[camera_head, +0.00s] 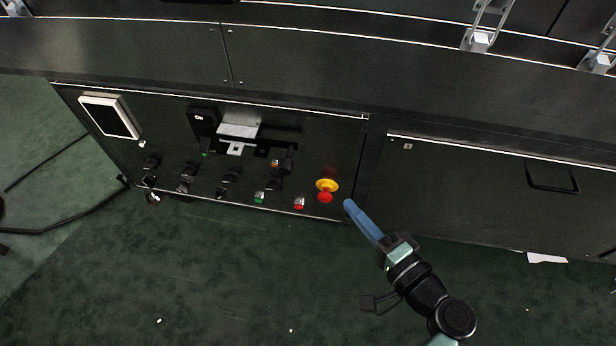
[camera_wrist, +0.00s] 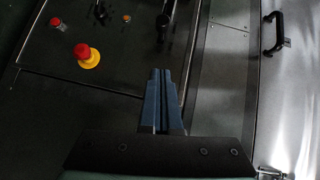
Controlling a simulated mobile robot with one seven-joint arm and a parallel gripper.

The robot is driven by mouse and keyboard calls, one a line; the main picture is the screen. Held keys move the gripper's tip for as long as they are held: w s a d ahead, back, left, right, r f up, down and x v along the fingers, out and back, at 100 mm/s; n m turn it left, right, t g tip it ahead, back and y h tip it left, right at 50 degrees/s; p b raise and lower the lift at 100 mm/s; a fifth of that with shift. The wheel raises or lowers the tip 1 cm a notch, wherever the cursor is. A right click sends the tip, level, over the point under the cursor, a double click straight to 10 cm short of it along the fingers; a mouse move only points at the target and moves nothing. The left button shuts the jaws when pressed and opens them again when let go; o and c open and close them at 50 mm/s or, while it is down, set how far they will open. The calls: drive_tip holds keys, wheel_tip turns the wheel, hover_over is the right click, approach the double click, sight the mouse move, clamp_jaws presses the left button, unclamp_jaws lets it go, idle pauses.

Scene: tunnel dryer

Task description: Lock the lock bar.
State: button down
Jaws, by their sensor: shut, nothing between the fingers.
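In the head view, a silver metal bracket (camera_head: 238,130) sits on the dark control panel (camera_head: 300,130), beside a black block marked "On" (camera_head: 201,119). A dark bar-like part (camera_head: 282,137) runs to the right of the bracket. I cannot tell for certain which of these is the lock bar. My gripper (camera_head: 348,203) has blue fingers pressed together and empty. It is in front of the panel's lower right corner, right of the emergency stop, apart from the bracket. In the wrist view, the closed fingers (camera_wrist: 160,72) point toward the panel edge; the bracket does not show.
A yellow-and-red emergency stop (camera_head: 326,189) is just left of my fingertips. A red button (camera_head: 299,204), a green button (camera_head: 259,197) and several black knobs line the panel. A door with a black handle (camera_head: 552,178) is at right. The green floor in front is mostly clear.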

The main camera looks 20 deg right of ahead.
drive_tip(key=w+a+b, duration=0.2)
drive_tip(key=w, duration=0.4)
drive_tip(key=w+a+f+b, duration=0.1)
drive_tip(key=w+a+b, duration=0.1)
drive_tip(key=w, duration=0.4)
drive_tip(key=shift+a+f+b, duration=0.3)
drive_tip(key=shift+a+b, duration=0.1)
drive_tip(key=shift+w+a, duration=0.1)
drive_tip(key=w+a, duration=0.3)
drive_tip(key=a, duration=0.2)
drive_tip(key=shift+w+a+p, duration=0.3)
drive_tip(key=shift+w, duration=0.1)
